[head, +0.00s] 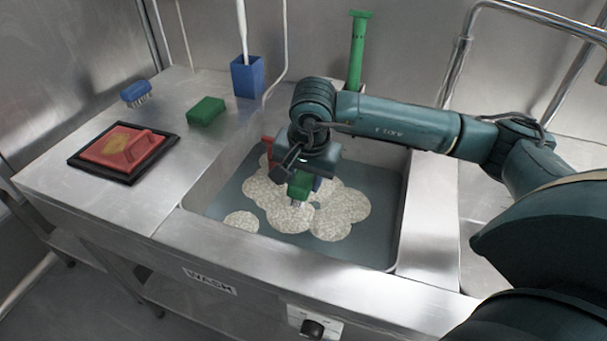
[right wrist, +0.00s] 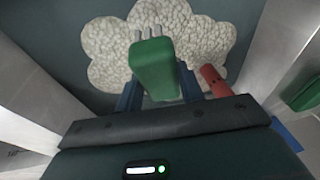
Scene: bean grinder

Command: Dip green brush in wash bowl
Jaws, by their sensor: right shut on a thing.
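The green brush (head: 300,187) is held in my right gripper (head: 303,180), which is over the middle of the wash bowl, a sink basin (head: 385,225) behind a "WASH" label. In the right wrist view the green brush (right wrist: 156,68) sits between the blue fingers (right wrist: 158,95), its pale bristles pointing toward the foam. White foam (head: 343,215) floats on the dark water. The bristle tips overlap the foam in the picture; I cannot tell whether they touch it. My left gripper is out of view.
A red object (head: 267,146) shows at the basin's back left. A green upright post (head: 356,50) stands behind my arm.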

